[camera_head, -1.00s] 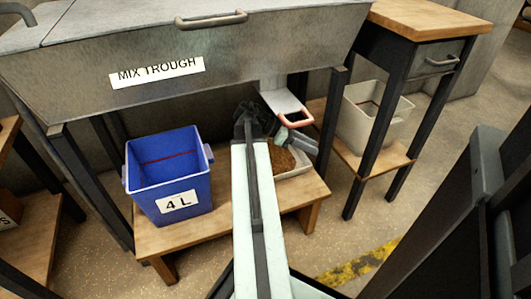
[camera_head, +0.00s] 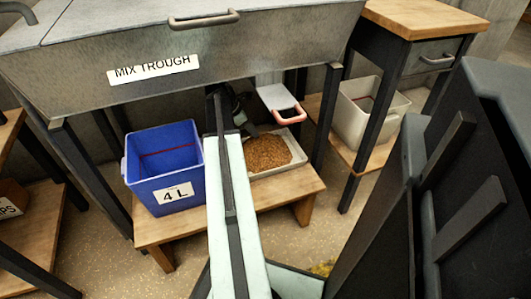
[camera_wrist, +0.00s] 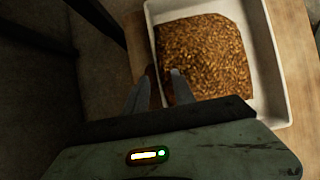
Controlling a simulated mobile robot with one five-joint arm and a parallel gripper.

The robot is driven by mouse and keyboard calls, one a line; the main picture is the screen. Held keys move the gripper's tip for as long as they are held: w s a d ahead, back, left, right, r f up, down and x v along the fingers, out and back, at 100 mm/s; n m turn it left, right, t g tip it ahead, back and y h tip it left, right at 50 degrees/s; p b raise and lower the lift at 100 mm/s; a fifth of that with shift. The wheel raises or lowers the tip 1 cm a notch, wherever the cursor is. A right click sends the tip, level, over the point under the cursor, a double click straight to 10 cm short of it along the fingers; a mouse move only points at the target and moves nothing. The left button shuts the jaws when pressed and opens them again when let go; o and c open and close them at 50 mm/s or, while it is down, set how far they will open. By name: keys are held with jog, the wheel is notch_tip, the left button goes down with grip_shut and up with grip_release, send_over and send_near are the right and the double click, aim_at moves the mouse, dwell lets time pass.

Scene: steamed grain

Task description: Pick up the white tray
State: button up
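The white tray (camera_head: 291,163) sits on a low wooden bench under the mix trough, with a heap of brown grain (camera_head: 266,152) in it. In the wrist view the tray (camera_wrist: 273,75) fills the upper right, and the grain (camera_wrist: 205,55) shows clearly. My gripper (camera_wrist: 163,72) is open, its two grey fingertips a little apart at the tray's left edge, with nothing held between them. I cannot tell its height above the tray. In the head view my gripper is mostly hidden behind my arm, left of the grain.
A blue bin (camera_head: 165,165) marked 4 L stands left of the tray on the bench (camera_head: 230,215). The mix trough (camera_head: 200,60) overhangs them. A white bin (camera_head: 362,115) stands on a shelf at right.

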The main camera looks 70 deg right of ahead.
jog(key=b+x, duration=0.4)
jog(key=x, duration=0.1)
jog(key=shift+d+f+b, duration=0.15)
jog(key=shift+f+b, duration=0.1)
jog(key=shift+b, duration=0.1)
jog(key=shift+s+r, duration=0.1)
jog(key=shift+r, duration=0.1)
grip_shut()
dwell(0.8)
